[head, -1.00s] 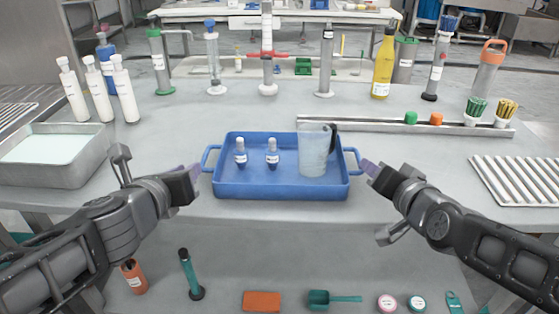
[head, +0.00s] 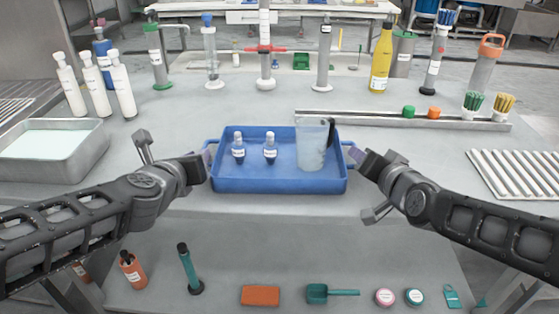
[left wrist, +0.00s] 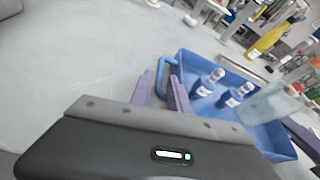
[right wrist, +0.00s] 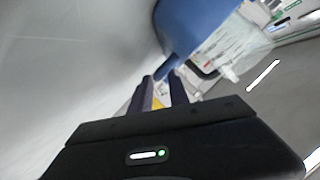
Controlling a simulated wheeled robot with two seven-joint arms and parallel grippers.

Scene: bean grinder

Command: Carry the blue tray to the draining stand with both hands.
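The blue tray (head: 280,186) sits flat on the grey table in the middle of the head view, with a handle at each end. Two small dark-blue bottles (head: 238,150) (head: 270,149) and a clear jug (head: 311,148) with a black handle stand in it. My left gripper (head: 207,159) is at the tray's left handle; in the left wrist view its fingers (left wrist: 162,92) are apart on either side of the handle (left wrist: 163,72). My right gripper (head: 355,157) is at the right handle; its fingers (right wrist: 161,92) also look apart, with the handle between them. The white ribbed draining stand (head: 515,172) lies at the right.
A metal rail (head: 390,121) with caps and brushes runs behind the tray. Tall cylinders and a yellow bottle (head: 382,60) stand at the back. White bottles (head: 98,82) and a metal basin (head: 55,165) are at the left. Bare table lies between tray and stand.

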